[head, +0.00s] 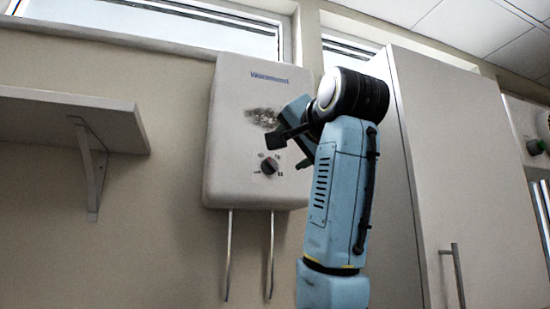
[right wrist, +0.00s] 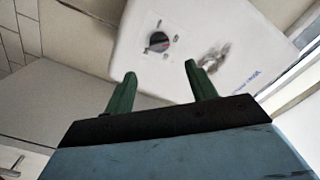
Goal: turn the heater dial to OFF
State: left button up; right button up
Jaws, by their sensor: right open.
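The white wall heater (head: 235,125) hangs on the wall in the middle of the head view. Its round dark dial (head: 269,166) sits low on the front, with a small reddish mark and faint labels around it, too small to read. The dial also shows in the right wrist view (right wrist: 159,41), beyond and between the fingertips. My right gripper (right wrist: 160,75) is open and empty, with its green fingers apart from the dial. In the head view my right gripper (head: 288,150) is beside and above the dial, partly hidden by its own wrist. My left gripper is not in view.
A wall shelf (head: 70,115) with a bracket is on the left. A tall cabinet (head: 455,170) stands close on the right of my arm. Two pipes (head: 228,255) run down from the heater. A dark smudge (head: 262,117) marks the heater's front. Wall below the shelf is clear.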

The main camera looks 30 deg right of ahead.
aim_at(274, 163)
jog(key=p+x, duration=0.3)
jog(key=x, duration=0.6)
jog(key=shift+w+d+p, duration=0.15)
jog(key=shift+w+p, duration=0.05)
jog(key=shift+p, duration=0.15)
jog(key=shift+w+d, duration=0.1)
jog(key=shift+w, duration=0.3)
jog(key=c, duration=1)
jog(key=shift+o, duration=0.2)
